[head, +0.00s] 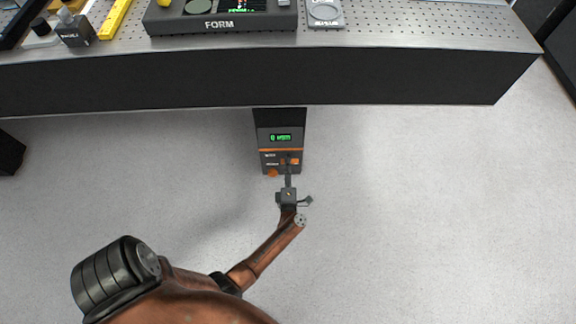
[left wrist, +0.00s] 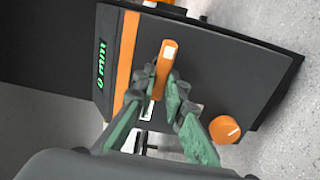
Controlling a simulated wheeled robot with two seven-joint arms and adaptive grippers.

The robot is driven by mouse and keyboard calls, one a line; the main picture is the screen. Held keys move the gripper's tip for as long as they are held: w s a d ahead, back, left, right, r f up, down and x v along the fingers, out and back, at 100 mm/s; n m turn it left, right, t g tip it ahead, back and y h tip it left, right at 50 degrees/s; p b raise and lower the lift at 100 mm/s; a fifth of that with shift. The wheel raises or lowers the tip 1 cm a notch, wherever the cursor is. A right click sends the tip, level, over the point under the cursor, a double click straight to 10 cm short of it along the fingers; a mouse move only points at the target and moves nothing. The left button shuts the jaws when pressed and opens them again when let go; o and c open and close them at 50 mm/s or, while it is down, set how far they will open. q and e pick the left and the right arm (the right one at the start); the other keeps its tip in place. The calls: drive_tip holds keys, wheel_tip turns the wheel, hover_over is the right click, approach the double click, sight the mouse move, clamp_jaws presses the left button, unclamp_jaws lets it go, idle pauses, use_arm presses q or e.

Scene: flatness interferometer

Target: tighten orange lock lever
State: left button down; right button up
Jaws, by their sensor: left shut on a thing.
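The orange lock lever (left wrist: 166,62) stands on the front panel of a dark box unit (head: 280,128) below the bench edge. In the left wrist view its upper end with a pale mark sticks out beyond my fingertips. My left gripper (left wrist: 168,92) is shut on the lever, with a green-padded finger on each side. In the head view the left gripper (head: 288,178) reaches the panel from below, and the lever there is mostly hidden behind it. My right gripper is not in view.
An orange round knob (left wrist: 225,129) sits on the same panel, beside the fingers. A green display (head: 281,137) is above the lever. The perforated bench (head: 400,40) overhangs behind, carrying a FORM console (head: 220,25). The grey floor around is clear.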

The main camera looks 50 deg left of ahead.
use_arm(q)
drive_tip(key=shift+s+a+r, duration=0.15)
drive_tip(key=shift+a+r, duration=0.05)
drive_tip(key=shift+a, duration=0.25)
drive_tip(key=c, duration=2)
unclamp_jaws()
drive_tip(key=shift+o, duration=0.2)
drive_tip(key=shift+f, duration=0.1)
drive_tip(key=shift+d, duration=0.3)
drive_tip(key=shift+m, duration=0.3)
